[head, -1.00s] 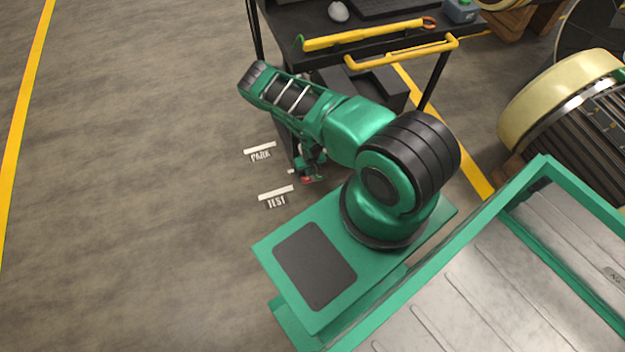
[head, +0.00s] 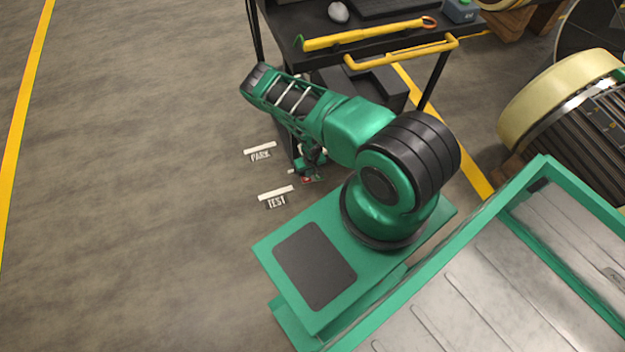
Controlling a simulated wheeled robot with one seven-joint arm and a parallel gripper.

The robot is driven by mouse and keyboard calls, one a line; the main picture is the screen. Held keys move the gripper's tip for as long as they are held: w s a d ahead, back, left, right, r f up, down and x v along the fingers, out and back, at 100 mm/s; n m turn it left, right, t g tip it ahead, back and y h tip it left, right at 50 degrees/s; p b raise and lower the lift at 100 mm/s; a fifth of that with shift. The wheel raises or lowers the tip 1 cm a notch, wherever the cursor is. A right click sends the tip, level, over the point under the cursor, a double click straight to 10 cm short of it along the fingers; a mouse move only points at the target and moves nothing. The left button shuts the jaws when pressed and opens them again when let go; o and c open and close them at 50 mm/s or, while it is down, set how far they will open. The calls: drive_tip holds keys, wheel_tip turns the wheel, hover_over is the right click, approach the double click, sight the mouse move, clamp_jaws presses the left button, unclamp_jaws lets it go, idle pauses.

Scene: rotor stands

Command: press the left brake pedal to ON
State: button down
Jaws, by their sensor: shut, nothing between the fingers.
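A small red and green part (head: 307,180), which looks like the left brake pedal, sits low by the floor at the near left foot of the black trolley (head: 330,45). It is tiny and partly covered, so I cannot tell its setting. My gripper (head: 312,167) points down just above it, mostly hidden by my own arm. The gripper is shut with nothing seen in it. I cannot tell whether it touches the pedal.
White floor marks read PARK (head: 261,154) and TEST (head: 276,201) left of the pedal. The trolley's yellow handle (head: 400,55) is above and to the right. A large cream-rimmed rotor (head: 545,95) stands at the right. The floor at the left is clear.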

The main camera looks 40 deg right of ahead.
drive_tip(key=shift+f, duration=1.45)
idle(0.8)
drive_tip(key=shift+r, duration=2.45)
drive_tip(key=shift+d+r, duration=0.15)
drive_tip(key=shift+r, duration=1)
drive_tip(key=shift+w, duration=0.1)
